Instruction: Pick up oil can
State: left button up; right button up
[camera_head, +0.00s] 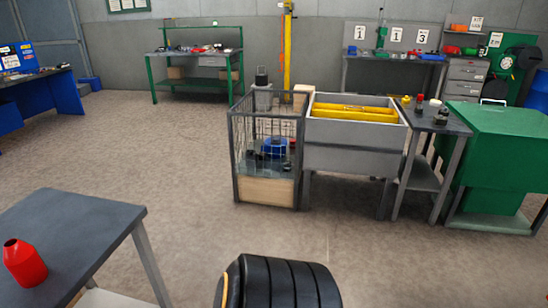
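A red container with a tapering neck and a dark opening at its top (25,265) stands on the dark grey top of a table (75,222) at the lower left. It looks like the oil can, though I cannot tell for certain. Its left side is close to the picture's edge. Neither of my grippers shows in the head view, so nothing is seen touching the red container.
A wire cage (265,160), a grey bin with yellow contents (350,157), a small dark table (438,125) with bottles and a green cabinet (495,160) stand in a row ahead. A green workbench (196,85) is behind. Brown floor (175,185) lies open between.

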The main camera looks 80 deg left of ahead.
aim_at(22, 259)
jog(key=k+u, duration=0.15)
jog(key=u, duration=4.25)
